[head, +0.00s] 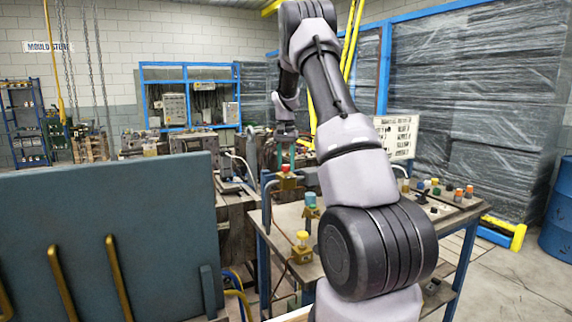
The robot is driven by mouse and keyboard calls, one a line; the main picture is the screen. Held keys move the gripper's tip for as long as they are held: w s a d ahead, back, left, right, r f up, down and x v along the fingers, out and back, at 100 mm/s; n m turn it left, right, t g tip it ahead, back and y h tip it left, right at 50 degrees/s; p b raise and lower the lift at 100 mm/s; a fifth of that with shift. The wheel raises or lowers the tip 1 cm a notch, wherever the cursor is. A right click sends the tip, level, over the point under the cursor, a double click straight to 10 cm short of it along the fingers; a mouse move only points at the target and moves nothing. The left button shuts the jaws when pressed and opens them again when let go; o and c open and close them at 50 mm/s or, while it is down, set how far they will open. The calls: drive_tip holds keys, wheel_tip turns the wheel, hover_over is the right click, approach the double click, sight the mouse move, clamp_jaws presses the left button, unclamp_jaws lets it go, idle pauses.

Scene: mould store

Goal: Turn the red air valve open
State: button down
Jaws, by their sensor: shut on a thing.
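The red air valve (287,169) is a small red knob on a brass body, near the far left corner of the work table (272,236). My gripper (286,158) points straight down over it from the far end of my arm. Its fingers are small in the head view and meet the top of the red knob; they are shut on it. The fingers and the arm's end hide part of the knob's top, so its turn angle cannot be read.
A teal-topped valve (310,198) and a yellow-topped valve (302,238) stand nearer on the same table. A panel of coloured buttons (440,190) lies at the right. A large blue-grey plate (110,230) fills the left foreground. A blue drum (557,215) stands far right.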

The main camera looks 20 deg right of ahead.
sight(286, 165)
idle(0.3)
drive_tip(key=shift+c, duration=2.2)
unclamp_jaws()
drive_tip(key=shift+r, duration=0.15)
wheel_tip(286, 165, up, 11)
drive_tip(key=shift+f, duration=0.2)
